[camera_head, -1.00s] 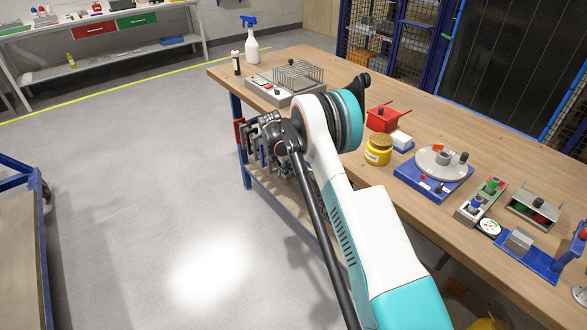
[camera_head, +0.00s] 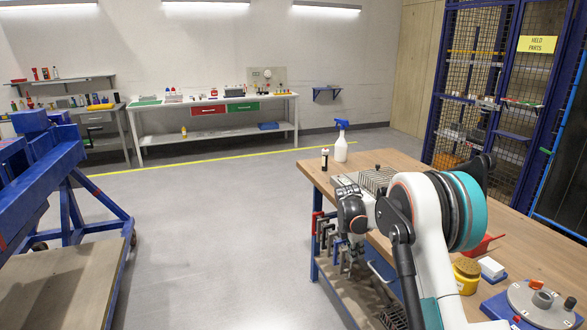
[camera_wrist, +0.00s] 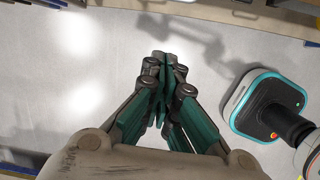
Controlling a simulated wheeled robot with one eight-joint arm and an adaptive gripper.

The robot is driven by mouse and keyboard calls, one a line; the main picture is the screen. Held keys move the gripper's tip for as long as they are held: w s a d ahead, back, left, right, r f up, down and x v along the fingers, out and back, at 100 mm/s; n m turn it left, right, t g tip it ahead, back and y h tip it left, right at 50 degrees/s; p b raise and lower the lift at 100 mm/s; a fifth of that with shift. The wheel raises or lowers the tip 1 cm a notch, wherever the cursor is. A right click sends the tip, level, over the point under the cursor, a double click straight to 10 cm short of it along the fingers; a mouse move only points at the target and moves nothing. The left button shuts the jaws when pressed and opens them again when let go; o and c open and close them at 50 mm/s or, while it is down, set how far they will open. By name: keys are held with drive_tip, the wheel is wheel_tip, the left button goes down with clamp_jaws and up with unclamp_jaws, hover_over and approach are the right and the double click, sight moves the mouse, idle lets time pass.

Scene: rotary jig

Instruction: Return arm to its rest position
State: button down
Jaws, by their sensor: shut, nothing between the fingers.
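My gripper (camera_wrist: 162,62) is shut and empty in the wrist view, its green-lined fingers meeting over the bare grey floor. In the head view my folded white and teal arm stands in front of the workbench, partly covering its top. My wrist hangs beside the near left end of the workbench (camera_head: 408,162), close to the hanging clamps (camera_head: 322,232). The fingers are hard to tell from the clamps there. The rotary jig (camera_head: 541,303) with its grey disc is partly cut off at the lower right.
A blue frame (camera_head: 70,190) stands left. The floor between is open.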

drive_tip(key=s+a+r+m+t+y, duration=0.1)
drive_tip(key=s+r+m, duration=0.4)
drive_tip(key=s+r, duration=0.6)
drive_tip(key=s+a+r+m+t, duration=0.2)
drive_tip(key=s+r+m, duration=0.3)
drive_tip(key=s+r, duration=0.55)
drive_tip(key=s+a+m+t+y, duration=0.1)
drive_tip(key=s+m, duration=0.9)
drive_tip(key=s, duration=1.3)
drive_tip(key=shift+s+a+t+y, duration=0.3)
drive_tip(key=shift+a+t, duration=0.35)
drive_tip(key=shift+t, duration=0.25)
drive_tip(key=shift+r, duration=0.1)
